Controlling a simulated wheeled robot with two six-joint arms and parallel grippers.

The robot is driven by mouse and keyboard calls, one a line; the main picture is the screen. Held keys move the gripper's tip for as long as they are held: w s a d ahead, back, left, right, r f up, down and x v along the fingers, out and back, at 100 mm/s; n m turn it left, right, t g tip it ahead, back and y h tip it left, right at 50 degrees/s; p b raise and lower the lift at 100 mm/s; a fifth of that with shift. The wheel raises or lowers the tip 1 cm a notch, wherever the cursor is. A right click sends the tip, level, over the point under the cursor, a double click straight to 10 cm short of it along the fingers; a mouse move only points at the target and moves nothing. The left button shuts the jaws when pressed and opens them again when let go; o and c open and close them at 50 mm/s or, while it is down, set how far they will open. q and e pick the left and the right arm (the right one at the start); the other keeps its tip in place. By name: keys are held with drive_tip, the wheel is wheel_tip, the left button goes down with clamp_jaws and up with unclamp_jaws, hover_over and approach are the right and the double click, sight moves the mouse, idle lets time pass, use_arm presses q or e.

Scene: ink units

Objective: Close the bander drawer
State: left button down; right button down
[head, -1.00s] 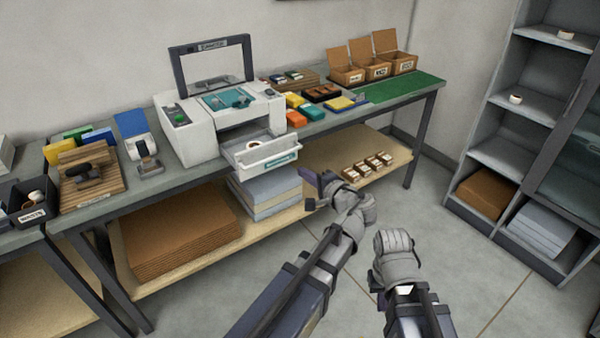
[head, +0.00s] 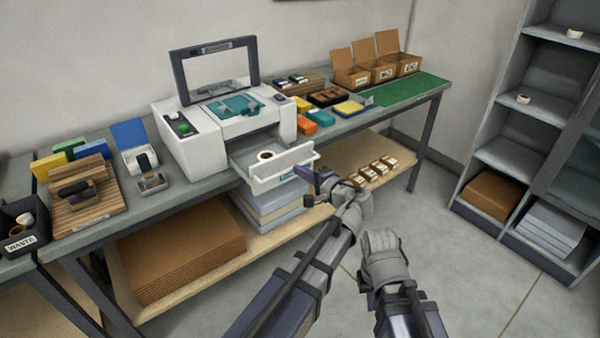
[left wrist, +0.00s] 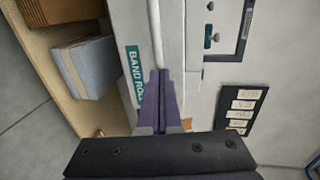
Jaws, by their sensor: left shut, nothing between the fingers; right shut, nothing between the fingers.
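The bander (head: 195,140) is a white machine on the bench with an upright dark frame. Its drawer (head: 285,167) is pulled out at the front, with a round band roll (head: 266,155) inside. In the left wrist view the green "BAND ROLL" label (left wrist: 134,75) shows on the drawer front. My left gripper (head: 308,178) is shut and empty, close to the drawer front's right side. Its purple fingers (left wrist: 160,75) point at the drawer front beside the label; contact cannot be told. My right gripper (head: 382,245) is lower right, away from the drawer, its fingertips hidden.
Colored boxes (head: 312,118) and open cartons (head: 375,70) stand right of the bander, by a green mat (head: 405,92). Below, a shelf holds grey stacks (head: 268,205) and brown cardboard (head: 180,250). A grey shelving unit (head: 510,160) stands right; floor between is clear.

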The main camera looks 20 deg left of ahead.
sight(269, 156)
use_arm(q)
drive_tip(key=r+x, duration=0.1)
drive_tip(key=x, duration=0.4)
drive_tip(key=r+x, duration=0.1)
drive_tip(key=x, duration=0.5)
drive_tip(key=r+x, duration=0.1)
drive_tip(key=x, duration=0.4)
drive_tip(key=shift+w+a+r, duration=0.2)
drive_tip(key=shift+w+a, duration=0.15)
drive_tip(key=shift+a, duration=0.1)
drive_tip(key=shift+a+r, duration=0.1)
use_arm(e)
drive_tip(key=shift+s+d, duration=0.1)
use_arm(q)
drive_tip(key=shift+w, duration=0.1)
